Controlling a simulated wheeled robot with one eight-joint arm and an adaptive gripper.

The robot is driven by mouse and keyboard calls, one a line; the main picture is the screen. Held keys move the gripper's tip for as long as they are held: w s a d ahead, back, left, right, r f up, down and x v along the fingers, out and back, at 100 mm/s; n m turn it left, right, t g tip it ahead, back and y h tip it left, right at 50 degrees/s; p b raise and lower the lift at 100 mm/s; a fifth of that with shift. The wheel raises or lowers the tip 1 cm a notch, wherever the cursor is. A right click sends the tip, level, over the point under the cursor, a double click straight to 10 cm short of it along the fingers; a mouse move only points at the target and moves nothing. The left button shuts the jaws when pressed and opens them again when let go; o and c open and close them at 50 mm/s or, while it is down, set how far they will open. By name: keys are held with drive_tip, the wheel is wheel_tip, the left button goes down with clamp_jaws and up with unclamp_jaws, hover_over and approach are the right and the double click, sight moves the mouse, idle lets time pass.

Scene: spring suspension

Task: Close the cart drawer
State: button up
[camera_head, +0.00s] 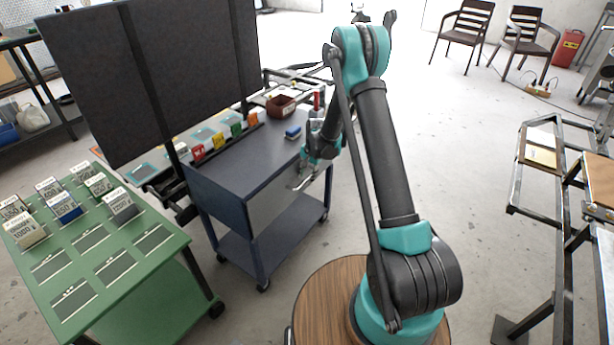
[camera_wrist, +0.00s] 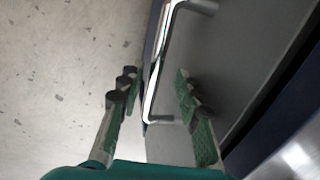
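The blue-grey cart (camera_head: 255,150) stands near the middle of the head view. Its drawer front (camera_head: 288,198) faces right, toward my arm, and is partly hidden by my gripper. My gripper (camera_head: 312,168) is at the upper part of this front. In the wrist view, my gripper (camera_wrist: 155,88) is open, with one green-padded finger on each side of the silver drawer handle (camera_wrist: 152,85). The handle bar runs between the fingers; I cannot tell if either touches it. The grey drawer panel (camera_wrist: 235,50) lies right of the handle. How far the drawer stands out is unclear.
A small blue item (camera_head: 293,132) and a brown bin (camera_head: 281,105) sit on the cart top. A green table (camera_head: 150,275) with labelled blocks is at left. A metal frame (camera_head: 560,200) stands at right.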

wheel_tip(320, 180, up, 12)
drive_tip(key=s+d, duration=0.1)
drive_tip(key=shift+s+d, duration=0.15)
drive_tip(key=shift+d, duration=0.25)
drive_tip(key=shift+f, duration=0.1)
drive_tip(key=s+d+r+n+t, duration=0.15)
drive_tip(key=s+d+r, duration=0.25)
drive_tip(key=s, duration=0.4)
drive_tip(key=s+d+r+n+h, duration=0.1)
drive_tip(key=s+d+r+n, duration=0.15)
drive_tip(key=s+d, duration=0.4)
drive_tip(key=s+d+r+n+t, duration=0.1)
drive_tip(key=s+d+r, duration=0.25)
drive_tip(key=s, duration=0.65)
drive_tip(key=s+d+f+n, duration=0.1)
drive_tip(key=s+d+n, duration=0.1)
drive_tip(key=s, duration=0.8)
drive_tip(key=shift+f+h, duration=0.2)
drive_tip(key=shift+h, duration=0.2)
drive_tip(key=shift+d+t, duration=0.1)
drive_tip(key=shift+t, duration=0.15)
